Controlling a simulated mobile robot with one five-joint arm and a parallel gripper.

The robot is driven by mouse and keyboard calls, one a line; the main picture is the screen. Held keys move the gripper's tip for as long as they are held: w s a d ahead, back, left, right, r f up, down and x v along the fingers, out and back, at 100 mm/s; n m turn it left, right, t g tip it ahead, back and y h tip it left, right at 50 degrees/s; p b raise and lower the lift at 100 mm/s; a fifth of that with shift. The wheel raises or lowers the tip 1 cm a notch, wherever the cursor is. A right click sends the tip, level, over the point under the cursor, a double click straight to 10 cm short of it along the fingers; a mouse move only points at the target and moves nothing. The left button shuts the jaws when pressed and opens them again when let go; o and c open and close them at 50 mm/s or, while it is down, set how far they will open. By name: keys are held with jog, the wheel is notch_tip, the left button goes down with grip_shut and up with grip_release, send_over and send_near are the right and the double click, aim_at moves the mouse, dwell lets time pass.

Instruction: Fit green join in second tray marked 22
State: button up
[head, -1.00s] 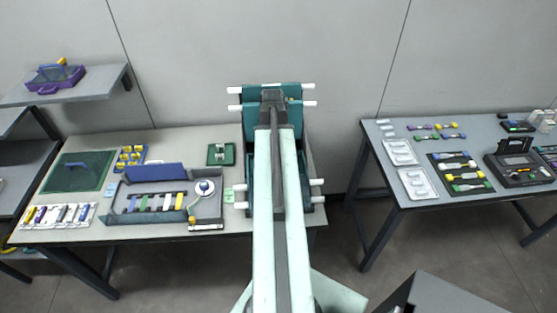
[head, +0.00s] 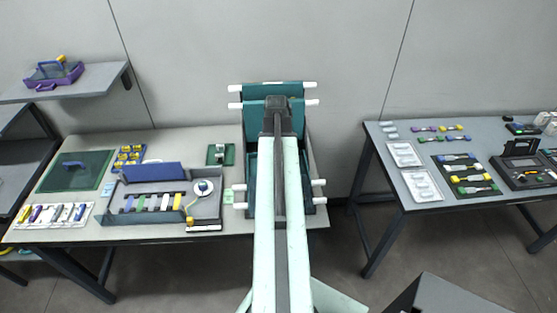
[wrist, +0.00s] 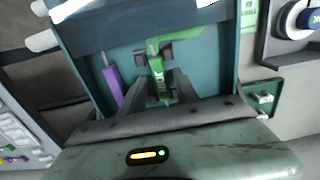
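My gripper (wrist: 155,72) reaches into a teal tray (wrist: 215,62) in the wrist view. Its two dark fingers lie on either side of the green join (wrist: 158,84), seemingly closed on it. The join has a pale marking too small to read. A purple join (wrist: 112,86) lies to its left in the tray. In the head view my arm covers the middle of the teal tray stack (head: 250,180), and my gripper (head: 279,101) is at its upper part. The join is hidden there. I cannot tell whether it is seated, and no tray number is readable.
White pegs (head: 311,102) stick out on both sides of the stack. A grey work tray (head: 205,208) with coloured pieces lies to its left, near a small green holder (head: 220,155). The right table (head: 440,225) carries more joins and devices. A floor gap separates the tables.

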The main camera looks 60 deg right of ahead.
notch_tip(320, 180, up, 12)
jog(key=p, duration=1.2)
jog(key=shift+r, duration=0.2)
jog(key=w+a+n, duration=0.3)
jog(key=w+a, duration=0.6)
jog(key=a, duration=0.2)
jog(key=w+a+n, duration=0.2)
jog(key=w+a, duration=0.6)
jog(key=a, duration=0.4)
jog(key=w+a+n, duration=0.2)
jog(key=a+n, duration=0.1)
jog(key=a, duration=1)
jog(key=w+a+n, duration=0.2)
jog(key=a, duration=1.1)
jog(key=shift+w+n, duration=0.25)
jog(key=shift+n, duration=0.15)
